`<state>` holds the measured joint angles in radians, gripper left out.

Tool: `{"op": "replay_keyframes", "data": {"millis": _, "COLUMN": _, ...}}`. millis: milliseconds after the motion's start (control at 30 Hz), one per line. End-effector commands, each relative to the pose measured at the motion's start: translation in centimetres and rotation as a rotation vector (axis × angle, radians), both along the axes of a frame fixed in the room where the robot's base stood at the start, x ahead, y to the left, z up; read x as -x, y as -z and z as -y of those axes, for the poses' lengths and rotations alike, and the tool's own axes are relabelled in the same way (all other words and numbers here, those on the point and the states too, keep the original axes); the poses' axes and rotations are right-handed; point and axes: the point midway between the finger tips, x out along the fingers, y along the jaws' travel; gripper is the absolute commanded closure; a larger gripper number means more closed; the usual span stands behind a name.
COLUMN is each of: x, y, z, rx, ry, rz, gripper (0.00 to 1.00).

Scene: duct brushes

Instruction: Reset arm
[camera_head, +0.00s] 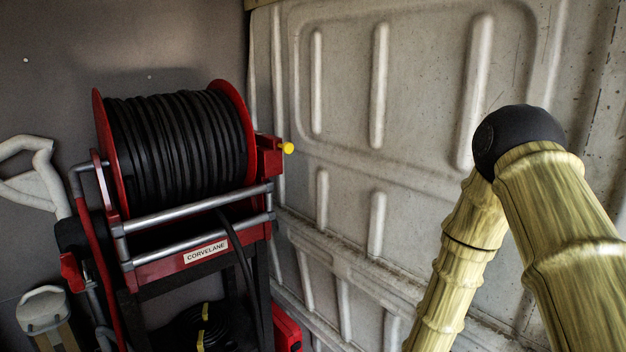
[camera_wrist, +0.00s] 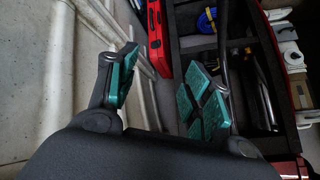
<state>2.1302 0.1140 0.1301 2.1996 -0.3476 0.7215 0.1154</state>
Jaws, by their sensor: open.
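My gripper (camera_wrist: 163,88) shows in the wrist view with its green-padded fingers spread wide apart. It is open, and nothing is between the pads. The head view does not show the gripper. There my arm (camera_head: 570,240) is at the right, bent at a black rounded joint with yellow-green ribbed links running down out of the frame. The arm is in front of the pale panelled wall.
A red-framed hose reel (camera_head: 180,145) with black hose stands left of centre. A ribbed van wall (camera_head: 340,100) fills the right side. A white handle (camera_head: 35,180) is at far left. A red case (camera_wrist: 158,35) lies beyond the fingers in the wrist view.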

Motion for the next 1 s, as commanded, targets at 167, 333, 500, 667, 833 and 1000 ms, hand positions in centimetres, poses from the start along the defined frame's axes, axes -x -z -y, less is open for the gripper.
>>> {"op": "replay_keyframes", "data": {"millis": 167, "x": 8.2, "y": 6.4, "z": 2.5, "rx": 0.062, "ry": 0.048, "rz": -0.171, "gripper": 0.50}}
{"op": "replay_keyframes", "data": {"millis": 333, "x": 16.5, "y": 10.9, "z": 5.1, "rx": 0.130, "ry": 0.091, "rz": -0.329, "gripper": 0.50}}
{"op": "replay_keyframes", "data": {"millis": 500, "x": 25.2, "y": 13.9, "z": 7.7, "rx": 0.206, "ry": 0.131, "rz": -0.486, "gripper": 0.50}}
{"op": "replay_keyframes", "data": {"millis": 667, "x": 31.8, "y": 15.1, "z": 9.7, "rx": 0.268, "ry": 0.156, "rz": -0.600, "gripper": 0.50}}
{"op": "replay_keyframes", "data": {"millis": 833, "x": 35.3, "y": 15.4, "z": 10.6, "rx": 0.303, "ry": 0.169, "rz": -0.661, "gripper": 0.50}}
{"op": "replay_keyframes", "data": {"millis": 1000, "x": 35.9, "y": 15.5, "z": 10.8, "rx": 0.309, "ry": 0.170, "rz": -0.672, "gripper": 0.50}}
